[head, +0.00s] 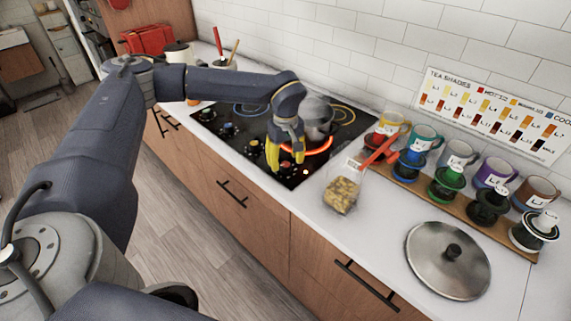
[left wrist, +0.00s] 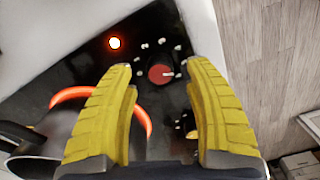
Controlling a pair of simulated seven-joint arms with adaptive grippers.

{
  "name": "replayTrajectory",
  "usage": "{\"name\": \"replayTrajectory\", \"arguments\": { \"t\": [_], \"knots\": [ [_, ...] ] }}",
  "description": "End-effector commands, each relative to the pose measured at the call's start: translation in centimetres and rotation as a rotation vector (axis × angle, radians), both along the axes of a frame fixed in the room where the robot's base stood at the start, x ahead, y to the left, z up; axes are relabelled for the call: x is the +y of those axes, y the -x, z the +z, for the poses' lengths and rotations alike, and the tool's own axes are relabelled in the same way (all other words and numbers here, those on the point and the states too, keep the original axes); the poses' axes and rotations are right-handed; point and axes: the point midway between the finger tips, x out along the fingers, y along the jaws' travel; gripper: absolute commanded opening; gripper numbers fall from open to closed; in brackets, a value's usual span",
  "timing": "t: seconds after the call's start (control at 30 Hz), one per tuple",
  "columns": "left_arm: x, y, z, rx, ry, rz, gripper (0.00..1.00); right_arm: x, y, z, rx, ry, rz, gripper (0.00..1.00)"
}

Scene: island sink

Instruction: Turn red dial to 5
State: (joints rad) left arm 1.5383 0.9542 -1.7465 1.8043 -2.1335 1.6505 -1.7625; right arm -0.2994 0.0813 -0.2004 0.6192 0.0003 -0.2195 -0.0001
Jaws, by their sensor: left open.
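The red dial (left wrist: 160,74) sits on the black cooktop in the left wrist view, with a pale pointer mark toward the picture's right and small white markings around it. My left gripper (left wrist: 163,66) is open, with its yellow fingers on either side of the dial in that view; I cannot tell whether they touch it. In the head view my left gripper (head: 285,157) points down at the cooktop's front right part and hides the red dial. A lit orange indicator (left wrist: 115,43) is near the dial. My right gripper is not in view.
A burner ring glows orange (head: 319,146) beside my gripper, with a metal pot (head: 317,116) close behind. Other dials (head: 229,130) line the cooktop's front left. A jar of yellow pieces (head: 342,195), several mugs (head: 457,153) and a lid (head: 447,262) stand to the right.

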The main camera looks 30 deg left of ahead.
Motion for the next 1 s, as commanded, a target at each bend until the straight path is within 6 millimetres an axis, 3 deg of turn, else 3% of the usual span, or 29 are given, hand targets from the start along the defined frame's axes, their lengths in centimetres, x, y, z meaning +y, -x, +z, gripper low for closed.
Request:
{"name": "replayTrajectory", "arguments": {
  "t": [0.2,0.5,0.7,1.0],
  "knots": [
    [0.0,-0.1,4.1,-0.003,0.001,0.000,0.53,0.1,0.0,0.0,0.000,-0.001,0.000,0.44],
    [0.0,0.0,8.4,-0.002,0.001,0.000,0.53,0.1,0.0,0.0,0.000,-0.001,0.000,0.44],
    [0.0,0.0,9.7,-0.001,0.001,0.001,0.53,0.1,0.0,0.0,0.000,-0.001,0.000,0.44],
    [0.0,0.0,10.0,0.001,0.001,0.001,0.53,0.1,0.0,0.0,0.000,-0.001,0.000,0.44]
  ]
}}
